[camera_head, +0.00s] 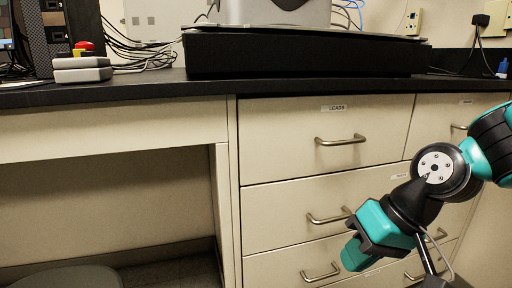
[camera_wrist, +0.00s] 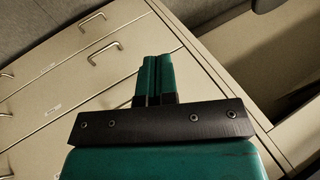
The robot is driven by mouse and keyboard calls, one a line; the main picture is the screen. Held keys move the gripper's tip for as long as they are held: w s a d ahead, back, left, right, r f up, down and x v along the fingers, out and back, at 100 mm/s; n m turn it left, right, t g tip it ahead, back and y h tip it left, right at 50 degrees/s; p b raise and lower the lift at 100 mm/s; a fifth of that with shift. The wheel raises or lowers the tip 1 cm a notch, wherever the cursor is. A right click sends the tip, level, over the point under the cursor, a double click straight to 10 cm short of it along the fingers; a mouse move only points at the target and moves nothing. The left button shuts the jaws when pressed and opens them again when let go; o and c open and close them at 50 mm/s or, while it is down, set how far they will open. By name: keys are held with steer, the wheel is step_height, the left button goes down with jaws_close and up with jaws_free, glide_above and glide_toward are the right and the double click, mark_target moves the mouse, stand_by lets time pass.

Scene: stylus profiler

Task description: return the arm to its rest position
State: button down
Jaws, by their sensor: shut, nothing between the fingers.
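My arm comes in from the right in the head view, bent down in front of the drawers. My gripper (camera_head: 356,254) points down and to the left there, in front of the lower drawers. In the wrist view its two teal fingers (camera_wrist: 153,62) lie side by side, shut with nothing between them. The gripper looks apart from the drawer fronts, though the exact gap cannot be told.
A cabinet with several closed drawers (camera_head: 290,195) with metal handles stands below the dark countertop (camera_head: 130,87). A black slab (camera_head: 300,53) bearing a grey instrument sits on top. A red-topped button box (camera_head: 82,68) is at left. The knee space (camera_head: 110,195) below is open, with a stool seat (camera_head: 70,277).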

steer(key=s+r+n+g+h, duration=0.15)
steer(key=s+r+n, duration=0.35)
steer(key=s, duration=0.7)
step_height(320, 180, up, 38)
steer(key=p, duration=3.8)
steer(key=shift+w+a+m+p, duration=0.3)
steer(key=shift+w+a+p, duration=0.05)
steer(key=shift+w+p, duration=0.05)
steer(key=shift+f, duration=0.1)
steer(key=shift+a, duration=0.1)
